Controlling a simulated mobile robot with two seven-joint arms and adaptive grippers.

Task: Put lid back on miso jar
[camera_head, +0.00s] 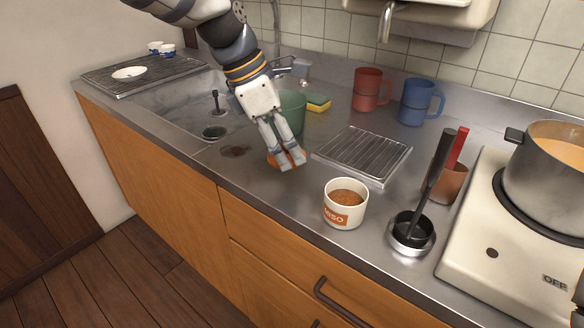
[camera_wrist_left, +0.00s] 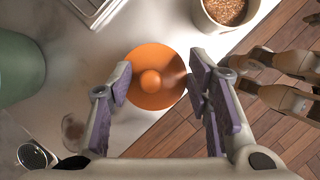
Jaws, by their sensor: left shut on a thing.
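The miso jar (camera_head: 345,203) is a white tub with an orange label, standing open and upright on the counter with brown miso inside. Part of it also shows at the top of the left wrist view (camera_wrist_left: 210,22). The orange round lid (camera_wrist_left: 152,98) with a central knob lies between the fingers of my left gripper (camera_head: 292,163). The gripper is shut on the lid, left of the jar at counter height; whether the lid touches the counter is unclear. My right gripper (camera_wrist_left: 255,78) shows partly at the right of the wrist view, its opening unclear.
A wire rack (camera_head: 363,155) lies behind the jar. A metal holder (camera_head: 408,236) with a ladle stands right of it, near the stove (camera_head: 470,225) and pot (camera_head: 550,165). A green cup (camera_head: 292,112) stands behind the gripper. The sink is left; counter between lid and jar is clear.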

